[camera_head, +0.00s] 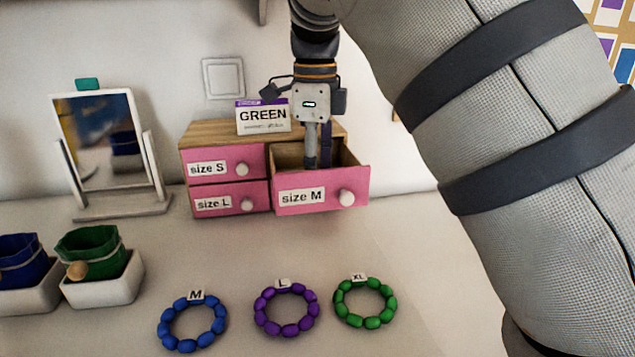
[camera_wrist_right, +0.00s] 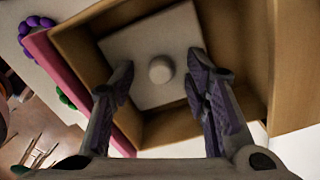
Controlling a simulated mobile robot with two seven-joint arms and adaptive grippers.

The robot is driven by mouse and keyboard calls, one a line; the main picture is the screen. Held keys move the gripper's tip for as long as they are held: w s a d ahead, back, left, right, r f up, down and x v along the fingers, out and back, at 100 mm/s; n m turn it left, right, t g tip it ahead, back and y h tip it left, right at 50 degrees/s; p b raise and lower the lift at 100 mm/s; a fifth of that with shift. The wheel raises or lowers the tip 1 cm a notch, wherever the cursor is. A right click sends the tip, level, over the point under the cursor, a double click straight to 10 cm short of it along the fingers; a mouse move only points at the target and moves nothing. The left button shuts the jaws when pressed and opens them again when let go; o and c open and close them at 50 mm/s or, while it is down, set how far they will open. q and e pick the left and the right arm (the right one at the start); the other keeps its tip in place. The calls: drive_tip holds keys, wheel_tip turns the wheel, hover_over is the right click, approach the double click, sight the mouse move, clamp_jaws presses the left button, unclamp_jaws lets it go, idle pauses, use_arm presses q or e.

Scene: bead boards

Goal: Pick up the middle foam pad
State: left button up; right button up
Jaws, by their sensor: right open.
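A pale square pad (camera_wrist_right: 140,47) with a round knob (camera_wrist_right: 160,69) on top lies inside the open size M drawer (camera_head: 358,183) in the right wrist view. It looks like the foam pad; in the head view the drawer front and my gripper hide it. My right gripper (camera_head: 318,160) points down into this drawer. In the right wrist view my right gripper (camera_wrist_right: 160,66) is open, with its fingers on either side of the knob and apart from it. My left gripper is not in view.
The pink dresser (camera_head: 225,163) has shut drawers for sizes S and L and a GREEN card (camera_head: 264,117) on top. Blue (camera_head: 192,322), purple (camera_head: 286,307) and green (camera_head: 364,302) bead rings lie in front. A mirror (camera_head: 107,150) and pots (camera_head: 103,289) stand left.

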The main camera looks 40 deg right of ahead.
drive_tip(key=c, duration=0.9)
drive_tip(key=shift+c, duration=0.2)
